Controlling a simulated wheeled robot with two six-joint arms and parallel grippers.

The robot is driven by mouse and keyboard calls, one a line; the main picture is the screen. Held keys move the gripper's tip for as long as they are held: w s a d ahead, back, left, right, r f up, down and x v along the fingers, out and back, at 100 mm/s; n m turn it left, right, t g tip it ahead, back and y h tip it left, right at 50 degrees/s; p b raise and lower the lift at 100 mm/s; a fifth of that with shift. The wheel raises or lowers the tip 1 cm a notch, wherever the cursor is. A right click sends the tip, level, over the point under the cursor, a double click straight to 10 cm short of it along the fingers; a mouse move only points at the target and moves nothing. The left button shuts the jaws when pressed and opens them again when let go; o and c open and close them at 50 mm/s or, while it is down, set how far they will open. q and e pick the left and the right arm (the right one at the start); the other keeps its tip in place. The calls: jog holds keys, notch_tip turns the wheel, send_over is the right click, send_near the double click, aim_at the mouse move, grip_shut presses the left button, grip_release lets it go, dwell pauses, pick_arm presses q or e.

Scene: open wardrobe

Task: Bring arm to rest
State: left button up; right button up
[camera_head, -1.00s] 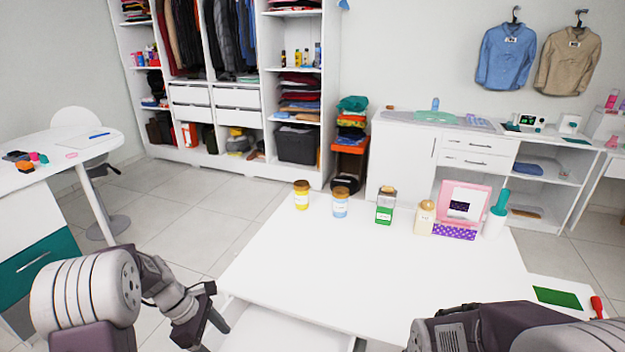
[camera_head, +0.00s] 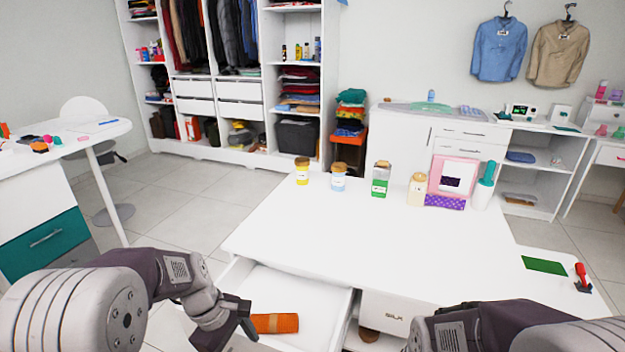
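My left arm comes in from the lower left. Its dark gripper (camera_head: 246,320) is over the front left of the open white drawer (camera_head: 330,305) under the white table. An orange cylinder-like object (camera_head: 275,323) shows in the drawer just right of the gripper's fingers. I cannot tell whether the fingers touch it or how far apart they are. My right arm (camera_head: 470,330) is at the bottom right, and its gripper is not in view.
Jars, a pink-framed mirror (camera_head: 455,177) and a teal-topped white holder (camera_head: 484,187) stand along the far edge of the white table (camera_head: 370,240). Its middle is clear. A green mat (camera_head: 545,265) and a red-handled tool (camera_head: 582,276) are at right.

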pick_arm(q)
jog(key=s+a+f+m+y+b, duration=0.25)
jog(key=s+f+m, duration=0.45)
jog(key=m, duration=0.5)
notch_tip(320, 180, up, 19)
jog(key=m+t+p, duration=0.1)
jog(key=p, duration=1.7)
jog(key=shift+s+d+f, duration=0.2)
jog(key=shift+s, duration=0.2)
pick_arm(e)
notch_tip(320, 180, up, 14)
jog(key=shift+r, duration=0.25)
